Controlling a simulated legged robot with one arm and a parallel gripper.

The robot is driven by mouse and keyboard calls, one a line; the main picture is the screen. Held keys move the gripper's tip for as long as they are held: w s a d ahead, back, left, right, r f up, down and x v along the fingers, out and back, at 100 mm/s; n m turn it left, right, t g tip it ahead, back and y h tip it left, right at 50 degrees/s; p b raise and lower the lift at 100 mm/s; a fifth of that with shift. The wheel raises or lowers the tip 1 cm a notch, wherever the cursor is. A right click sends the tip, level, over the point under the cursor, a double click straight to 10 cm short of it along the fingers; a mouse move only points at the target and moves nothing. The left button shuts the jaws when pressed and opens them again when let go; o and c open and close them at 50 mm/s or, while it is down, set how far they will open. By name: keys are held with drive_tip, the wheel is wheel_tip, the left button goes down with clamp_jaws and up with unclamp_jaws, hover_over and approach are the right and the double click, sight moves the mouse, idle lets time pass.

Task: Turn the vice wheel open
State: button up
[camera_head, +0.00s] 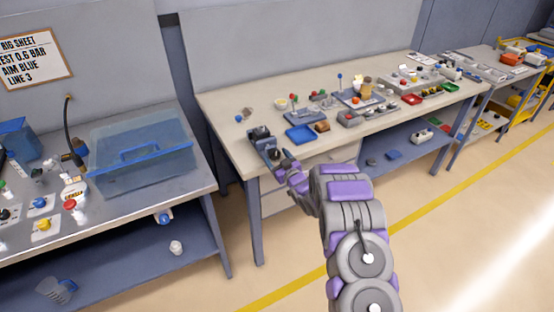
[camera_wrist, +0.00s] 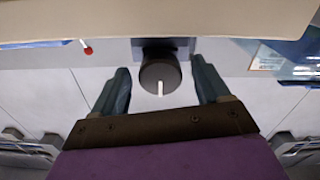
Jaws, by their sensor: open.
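The vice wheel (camera_wrist: 160,72) is a dark round knob with a pale mark on its face, at the table's front edge. In the wrist view it sits between the two fingers of my gripper (camera_wrist: 160,86), with a gap visible on each side. My gripper is open. In the head view the dark vice (camera_head: 259,133) is at the near left corner of the long workbench, and my gripper (camera_head: 277,158) is right in front of it. There the wheel is largely hidden by my gripper, and contact cannot be told.
A red-tipped pale lever (camera_wrist: 87,49) is left of the wheel in the wrist view. The workbench (camera_head: 232,106) holds a blue tray (camera_head: 301,134) and several small parts. A metal table with a clear blue bin (camera_head: 140,150) stands left. Open floor lies in front.

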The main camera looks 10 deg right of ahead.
drive_tip(key=c, duration=1)
drive_tip(key=m+p, duration=0.1)
drive_tip(key=p, duration=0.1)
drive_tip(key=shift+r+p, duration=0.35)
drive_tip(key=shift+p, duration=0.05)
drive_tip(key=shift+c, duration=0.2)
drive_tip(key=shift+f+m+p, duration=0.2)
drive_tip(key=shift+m+p, duration=0.95)
drive_tip(key=shift+m, duration=0.15)
drive_tip(key=o, duration=1)
drive_tip(key=shift+f, duration=0.1)
drive_tip(key=shift+o, duration=0.2)
drive_tip(key=shift+s, duration=0.1)
